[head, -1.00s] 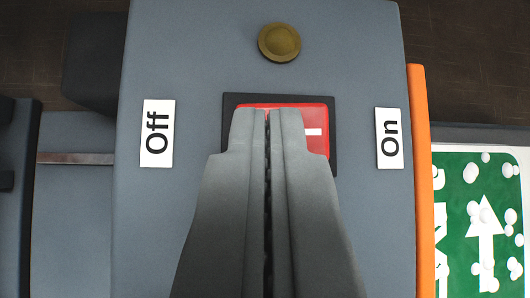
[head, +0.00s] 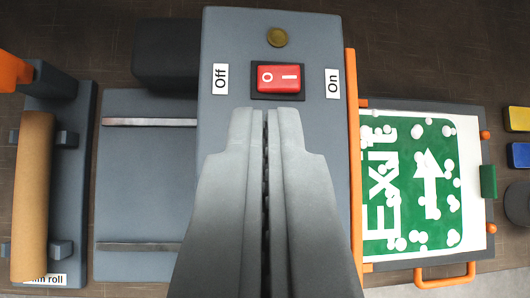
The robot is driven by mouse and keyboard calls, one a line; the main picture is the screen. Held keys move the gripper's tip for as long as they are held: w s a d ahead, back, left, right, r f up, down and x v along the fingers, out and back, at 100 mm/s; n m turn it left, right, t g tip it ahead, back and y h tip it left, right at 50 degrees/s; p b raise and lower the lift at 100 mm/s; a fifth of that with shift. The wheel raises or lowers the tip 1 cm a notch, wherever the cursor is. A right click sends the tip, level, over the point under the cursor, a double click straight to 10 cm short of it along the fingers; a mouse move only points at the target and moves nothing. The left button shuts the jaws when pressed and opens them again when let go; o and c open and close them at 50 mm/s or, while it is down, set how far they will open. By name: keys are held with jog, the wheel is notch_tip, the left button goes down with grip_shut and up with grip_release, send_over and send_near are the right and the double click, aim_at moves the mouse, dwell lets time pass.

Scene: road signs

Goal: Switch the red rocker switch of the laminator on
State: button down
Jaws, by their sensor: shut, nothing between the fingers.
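The laminator (head: 325,150) is a grey box across the middle of the head view. Its red rocker switch (head: 279,79) sits in a black frame on top, marked O at left and a bar at right. An "Off" label (head: 220,79) is left of it and an "On" label (head: 333,83) right. I cannot tell for sure which side of the rocker is pressed in. My gripper (head: 265,112) is shut and empty. Its tips show just below the switch in the picture, and the whole switch is uncovered.
A brass knob (head: 277,38) is above the switch. A green EXIT sign (head: 410,185) with white bubbles lies on the orange-handled tray at right. A brown roll (head: 32,195) lies in a holder at left. Yellow (head: 518,118) and blue (head: 519,155) blocks are at far right.

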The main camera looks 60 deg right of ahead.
dwell(0.3)
jog(key=shift+s+d+r, duration=0.15)
jog(key=shift+d, duration=0.25)
jog(key=shift+s+d+r, duration=0.1)
jog(key=shift+d, duration=0.25)
send_over(290, 65)
jog(key=s+a, duration=0.2)
jog(key=s, duration=0.1)
notch_tip(290, 65, down, 7)
jog(key=shift+w, duration=0.1)
jog(key=f, duration=0.3)
jog(key=shift+d, duration=0.3)
jog(key=shift+d+f, duration=0.1)
jog(key=shift+f, duration=0.4)
